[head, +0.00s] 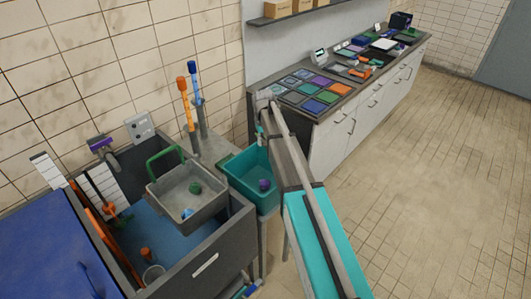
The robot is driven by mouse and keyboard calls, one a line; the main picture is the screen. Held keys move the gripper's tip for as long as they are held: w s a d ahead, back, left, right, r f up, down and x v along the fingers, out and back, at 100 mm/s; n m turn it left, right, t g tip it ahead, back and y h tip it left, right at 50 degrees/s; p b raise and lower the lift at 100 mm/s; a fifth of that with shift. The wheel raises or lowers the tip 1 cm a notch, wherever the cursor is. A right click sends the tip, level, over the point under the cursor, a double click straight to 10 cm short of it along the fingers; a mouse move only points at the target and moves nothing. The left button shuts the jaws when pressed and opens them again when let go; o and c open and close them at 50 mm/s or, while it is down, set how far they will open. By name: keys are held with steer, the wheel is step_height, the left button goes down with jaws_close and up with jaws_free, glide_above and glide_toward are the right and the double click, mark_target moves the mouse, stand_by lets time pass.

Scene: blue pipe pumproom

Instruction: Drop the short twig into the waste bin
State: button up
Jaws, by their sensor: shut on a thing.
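A teal open-topped bin (236,168), which may be the waste bin, stands beside the grey sink unit at the centre. A small purple object (264,184) shows inside it. My arm reaches up from the bottom right and bends down near the wall. My gripper (261,139) is small at the arm's far end, above the back edge of the teal bin. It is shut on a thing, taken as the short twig. The twig itself is too small or hidden by my arm to make out.
A grey basket (180,212) with a green handle holds small items over the sink unit (218,238). Orange and blue handled tools (190,100) stand by the wall. A long counter (345,125) with coloured tiles lies behind my arm. The tiled floor (430,190) at right is clear.

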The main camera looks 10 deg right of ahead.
step_height(320, 180, down, 6)
steer(key=n+b, duration=0.3)
steer(key=b, duration=0.2)
steer(key=shift+w, duration=0.2)
steer(key=shift+f+b, duration=0.15)
steer(key=shift+b, duration=0.15)
steer(key=shift+f+b, duration=2.8)
steer(key=o, duration=0.9)
